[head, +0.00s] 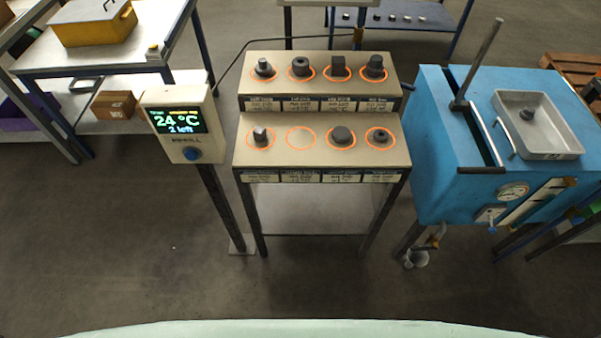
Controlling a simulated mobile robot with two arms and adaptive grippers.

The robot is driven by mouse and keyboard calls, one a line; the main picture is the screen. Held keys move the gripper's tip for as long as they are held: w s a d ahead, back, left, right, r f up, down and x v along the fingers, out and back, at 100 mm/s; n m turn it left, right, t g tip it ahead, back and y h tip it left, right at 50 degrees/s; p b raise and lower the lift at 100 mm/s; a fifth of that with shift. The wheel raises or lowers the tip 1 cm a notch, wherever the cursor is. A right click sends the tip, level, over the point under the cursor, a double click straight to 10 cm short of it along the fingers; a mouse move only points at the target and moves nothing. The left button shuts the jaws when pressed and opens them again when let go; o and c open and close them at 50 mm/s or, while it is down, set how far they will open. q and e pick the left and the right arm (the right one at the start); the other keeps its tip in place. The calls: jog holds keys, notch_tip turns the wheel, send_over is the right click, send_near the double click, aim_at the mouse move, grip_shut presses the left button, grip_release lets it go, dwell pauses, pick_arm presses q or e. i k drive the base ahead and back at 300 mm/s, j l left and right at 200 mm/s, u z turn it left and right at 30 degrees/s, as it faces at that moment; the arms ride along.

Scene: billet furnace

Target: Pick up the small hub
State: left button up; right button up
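A stepped two-tier stand (218,165) holds dark metal parts in orange rings. On the upper tier, from the left, are a peg-like part (264,68), a ring-like part (300,67), a block (338,67) and a stepped round part (375,67). On the lower tier are a light-topped cylinder (261,136), an empty ring (300,137), a dark round part (341,135) and a low flanged part (380,136). I cannot tell which is the small hub; the labels are too small to read. Neither gripper is in view.
A blue cabinet (440,150) at right carries a grey tray (560,145) with a small dark part (527,113). A display post (180,125) reading 24 °C and "2 left" stands left of the stand. Tables fill the back; the front floor (130,260) is clear.

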aim_at(527, 114)
jog(key=z, duration=1.45)
jog(key=i+l, duration=0.15)
jog(key=l+u, duration=0.05)
jog(key=l, duration=0.05)
